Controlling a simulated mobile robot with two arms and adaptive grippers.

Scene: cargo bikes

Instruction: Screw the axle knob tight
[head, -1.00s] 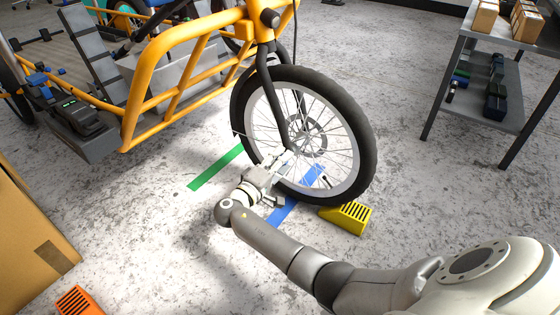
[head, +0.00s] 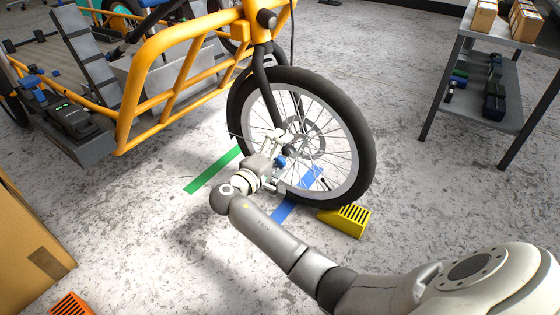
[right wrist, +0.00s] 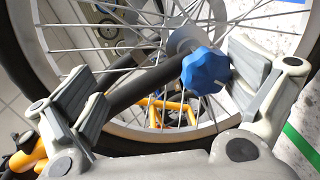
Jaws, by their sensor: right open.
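The blue axle knob (right wrist: 206,70) is a lobed knob at the wheel's hub; it also shows small in the head view (head: 280,162). The bike's front wheel (head: 357,118) stands upright in the orange cargo bike's dark fork (head: 268,92). My right gripper (right wrist: 170,95) is open in the wrist view, with the knob between its spread fingers, nearer the right finger. In the head view my right gripper (head: 279,156) is at the near side of the hub. Contact between knob and finger cannot be told. My left gripper is not in view.
A yellow wheel chock (head: 345,220) sits by the tyre. Blue tape (head: 290,203) and green tape (head: 212,171) mark the floor. A shelf table (head: 490,110) stands at the right, a cardboard box (head: 28,245) at the left, an orange chock (head: 72,306) at bottom left.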

